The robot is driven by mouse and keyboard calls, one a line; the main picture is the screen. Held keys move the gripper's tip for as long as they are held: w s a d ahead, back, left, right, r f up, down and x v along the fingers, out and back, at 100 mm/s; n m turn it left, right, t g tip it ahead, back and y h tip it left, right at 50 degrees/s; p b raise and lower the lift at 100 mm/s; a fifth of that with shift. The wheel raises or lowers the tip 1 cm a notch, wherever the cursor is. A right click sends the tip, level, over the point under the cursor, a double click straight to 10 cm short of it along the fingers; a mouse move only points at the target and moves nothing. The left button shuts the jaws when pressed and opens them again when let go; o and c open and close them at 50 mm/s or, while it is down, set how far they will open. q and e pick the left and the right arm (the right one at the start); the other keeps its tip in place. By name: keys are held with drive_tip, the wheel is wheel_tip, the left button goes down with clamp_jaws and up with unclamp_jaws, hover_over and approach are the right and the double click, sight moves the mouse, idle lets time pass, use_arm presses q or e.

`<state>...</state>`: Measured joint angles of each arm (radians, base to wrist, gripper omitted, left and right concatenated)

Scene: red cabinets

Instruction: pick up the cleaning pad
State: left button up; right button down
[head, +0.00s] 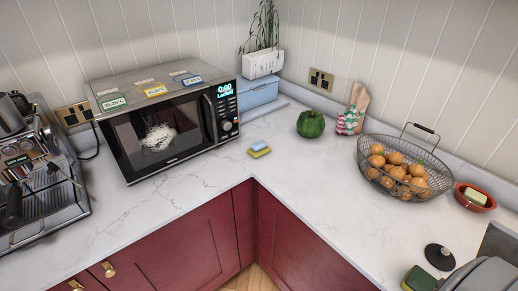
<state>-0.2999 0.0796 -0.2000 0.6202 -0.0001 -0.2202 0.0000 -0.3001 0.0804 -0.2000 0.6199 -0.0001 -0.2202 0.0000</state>
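A small pad with a light blue top and a yellow base (260,149) lies on the white marble counter, just right of the microwave's front corner. A second sponge-like block, green with a tan side (420,279), shows at the bottom right edge of the head view, partly cut off. I cannot tell from looks alone which of them is the cleaning pad. Neither my left nor my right gripper is in view.
A microwave (165,128) and a coffee machine (40,180) stand left. A green pepper (310,124), a wire basket (378,183) of brown round items and a red dish (475,197) stand right. A black knobbed lid (439,257) lies lower right. The counter (310,190) around the blue-yellow pad is clear.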

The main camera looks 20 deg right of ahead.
unclamp_jaws()
idle(0.8)
